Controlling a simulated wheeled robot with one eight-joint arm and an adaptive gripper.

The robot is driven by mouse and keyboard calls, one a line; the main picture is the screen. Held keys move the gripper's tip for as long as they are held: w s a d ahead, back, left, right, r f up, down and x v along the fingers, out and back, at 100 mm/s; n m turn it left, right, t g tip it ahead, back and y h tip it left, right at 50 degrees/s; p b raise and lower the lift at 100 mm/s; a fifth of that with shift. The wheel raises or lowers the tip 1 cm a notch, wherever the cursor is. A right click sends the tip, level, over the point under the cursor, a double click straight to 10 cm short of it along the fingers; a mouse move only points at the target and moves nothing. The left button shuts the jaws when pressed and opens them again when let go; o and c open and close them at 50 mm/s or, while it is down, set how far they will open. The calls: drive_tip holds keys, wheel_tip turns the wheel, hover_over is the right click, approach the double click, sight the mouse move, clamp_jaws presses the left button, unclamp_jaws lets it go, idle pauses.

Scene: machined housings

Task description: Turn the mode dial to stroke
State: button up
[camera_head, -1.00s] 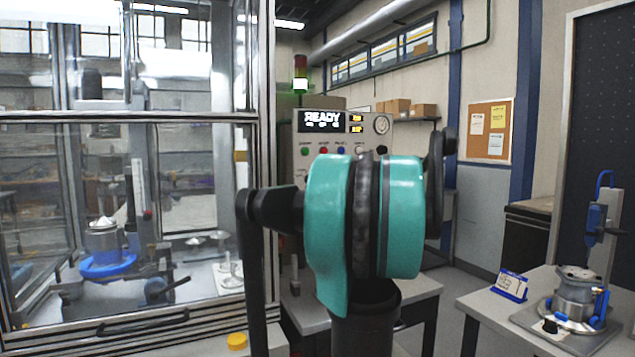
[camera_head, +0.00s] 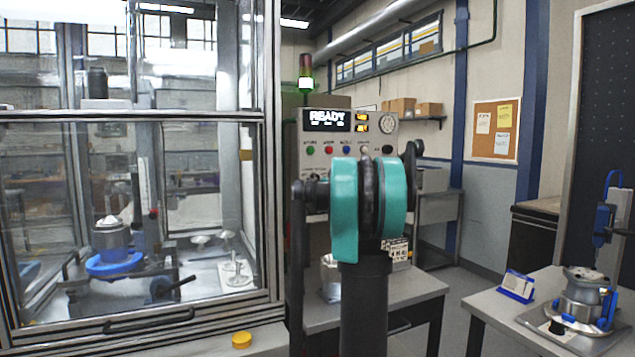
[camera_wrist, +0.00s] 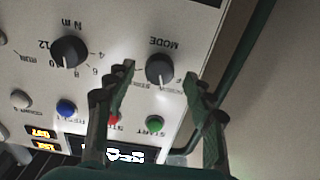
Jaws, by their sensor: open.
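The mode dial (camera_wrist: 160,69) is a black round knob on the pale control panel (camera_wrist: 122,42), seen upside down in the wrist view beside its MODE lettering. The small labels around it are partly covered or blurred, so I cannot read its setting. My gripper (camera_wrist: 159,76) is open, with one finger on each side of the mode dial in the picture. I see no clear contact, and cannot tell how deep the fingers reach. In the head view the panel (camera_head: 318,150) stands behind my arm, which hides the gripper and the mode dial.
A second black dial marked N m (camera_wrist: 70,51) sits left of the mode dial. Blue (camera_wrist: 66,108) and green (camera_wrist: 155,123) buttons and a lit display lie below in the wrist view. A glazed cabinet (camera_head: 192,311) stands left; a table (camera_head: 482,305) with a fixture stands right.

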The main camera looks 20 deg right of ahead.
drive_tip(key=shift+w, duration=0.9)
drive_tip(key=c, duration=1.2)
